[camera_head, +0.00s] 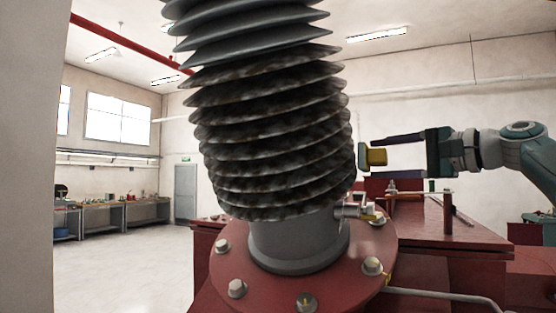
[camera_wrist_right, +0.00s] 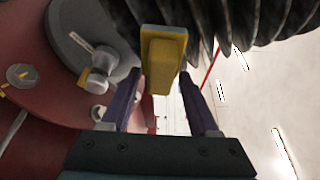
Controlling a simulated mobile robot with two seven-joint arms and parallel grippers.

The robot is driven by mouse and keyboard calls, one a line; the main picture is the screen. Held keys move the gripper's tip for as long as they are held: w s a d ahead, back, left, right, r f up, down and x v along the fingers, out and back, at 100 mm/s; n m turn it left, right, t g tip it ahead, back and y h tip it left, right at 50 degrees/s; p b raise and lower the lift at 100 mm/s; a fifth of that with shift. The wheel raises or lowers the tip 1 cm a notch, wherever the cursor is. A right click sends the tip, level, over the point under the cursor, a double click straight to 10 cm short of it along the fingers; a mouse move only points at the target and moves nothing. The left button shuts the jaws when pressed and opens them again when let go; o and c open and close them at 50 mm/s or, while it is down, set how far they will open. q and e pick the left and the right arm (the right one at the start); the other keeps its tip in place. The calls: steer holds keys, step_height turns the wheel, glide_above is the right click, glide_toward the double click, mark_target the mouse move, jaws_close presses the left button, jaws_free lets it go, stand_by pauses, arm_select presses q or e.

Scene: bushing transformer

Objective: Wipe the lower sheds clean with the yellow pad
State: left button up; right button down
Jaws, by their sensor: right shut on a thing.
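The bushing's lower sheds (camera_head: 270,130) are dark and mottled with grime; the sheds above them are cleaner grey. The sheds also show at the top of the right wrist view (camera_wrist_right: 215,20). My right gripper (camera_head: 375,156) comes in from the right, level with the lower sheds. It is shut on the yellow pad (camera_head: 377,156), which has a grey face toward the sheds. In the right wrist view the yellow pad (camera_wrist_right: 163,60) sits between the two fingers, close to the sheds; I cannot tell whether it touches them. My left gripper is not in view.
The bushing stands on a grey collar (camera_head: 300,245) and a red bolted flange (camera_head: 265,290). A metal valve fitting (camera_head: 350,211) sticks out right of the collar. A red tank top (camera_head: 450,235) lies below my right arm. Workbenches (camera_head: 105,205) stand far left, with open floor before them.

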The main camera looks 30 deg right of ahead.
steer(key=shift+w+a, duration=0.3)
steer(key=shift+w, duration=0.05)
